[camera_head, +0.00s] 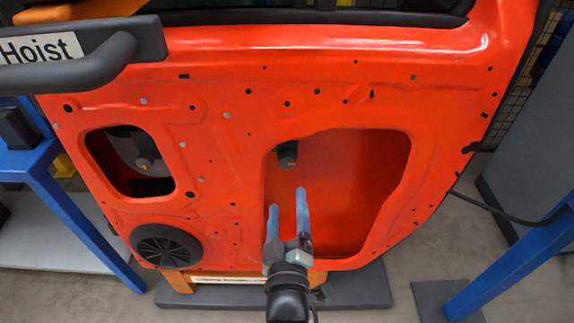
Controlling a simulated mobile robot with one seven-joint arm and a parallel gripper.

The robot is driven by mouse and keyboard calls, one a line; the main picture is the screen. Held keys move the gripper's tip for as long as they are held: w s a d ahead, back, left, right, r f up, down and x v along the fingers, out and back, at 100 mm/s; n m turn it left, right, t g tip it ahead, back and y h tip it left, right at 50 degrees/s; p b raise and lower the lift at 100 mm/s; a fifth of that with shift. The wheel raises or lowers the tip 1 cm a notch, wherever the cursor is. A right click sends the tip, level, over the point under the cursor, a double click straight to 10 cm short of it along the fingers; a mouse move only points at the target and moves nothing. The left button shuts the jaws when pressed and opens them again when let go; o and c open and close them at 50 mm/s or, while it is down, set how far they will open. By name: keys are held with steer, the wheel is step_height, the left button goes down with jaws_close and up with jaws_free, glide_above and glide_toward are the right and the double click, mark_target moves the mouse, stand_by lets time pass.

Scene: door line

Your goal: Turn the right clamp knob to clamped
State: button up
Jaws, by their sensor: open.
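A red-orange car door panel (235,85) stands in front of me. A dark knob with a small orange mark, which I take as the right clamp knob (287,152), shows at the upper left edge of the panel's large right opening. Whether either is clamped I cannot tell. My gripper (287,202) is open and empty, its two blue-grey fingers apart and pointing up the picture. It appears below the right knob and apart from it, in front of the large opening.
A dark bar with a "Hoist" label (42,48) crosses the upper left. A round black speaker (166,246) sits at the panel's lower left. Blue frame legs stand at left (75,205) and right (520,262). A grey cabinet (530,150) and black cable are at right.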

mark_target(287, 164)
steer(key=w+b, duration=0.3)
steer(key=w, duration=0.8)
steer(key=shift+w, duration=0.1)
jaws_close()
